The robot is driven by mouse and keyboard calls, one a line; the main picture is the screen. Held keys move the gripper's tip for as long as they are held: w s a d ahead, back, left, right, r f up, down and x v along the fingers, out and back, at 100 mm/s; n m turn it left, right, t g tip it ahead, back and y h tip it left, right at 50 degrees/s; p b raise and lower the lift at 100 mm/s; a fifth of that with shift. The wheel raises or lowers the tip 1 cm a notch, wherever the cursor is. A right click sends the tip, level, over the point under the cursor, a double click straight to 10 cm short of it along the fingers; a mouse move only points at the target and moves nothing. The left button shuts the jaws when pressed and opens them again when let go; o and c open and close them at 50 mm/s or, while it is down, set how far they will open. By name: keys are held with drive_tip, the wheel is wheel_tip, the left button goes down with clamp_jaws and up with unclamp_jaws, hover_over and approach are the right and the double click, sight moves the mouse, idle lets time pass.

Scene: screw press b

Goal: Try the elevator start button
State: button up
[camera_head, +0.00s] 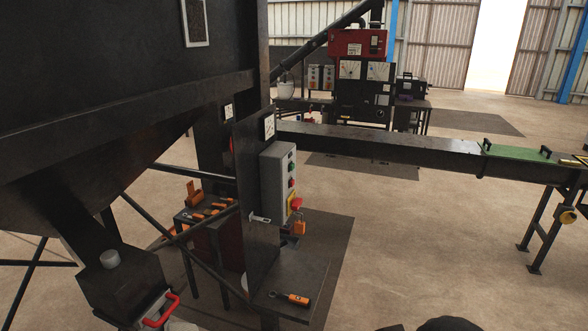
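A grey control box (271,180) is fixed to an upright dark panel (257,205) near the middle of the view. Its right-facing side carries a column of small buttons: a green button (291,167), a red button (291,182) and another green button (290,195). Below them a red knob (297,203) sits on a yellow plate, with an orange padlock (299,228) hanging under it. Any labels are too small to read, so I cannot tell which button is the elevator start. My gripper is not visible; only dark rounded shapes show at the bottom edge.
An orange-handled tool (297,299) lies on a dark plate (308,277) below the box. A large dark hopper (110,90) and its braces fill the left. A long dark trough (390,147) crosses behind to the right. The floor (425,250) at right front is clear.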

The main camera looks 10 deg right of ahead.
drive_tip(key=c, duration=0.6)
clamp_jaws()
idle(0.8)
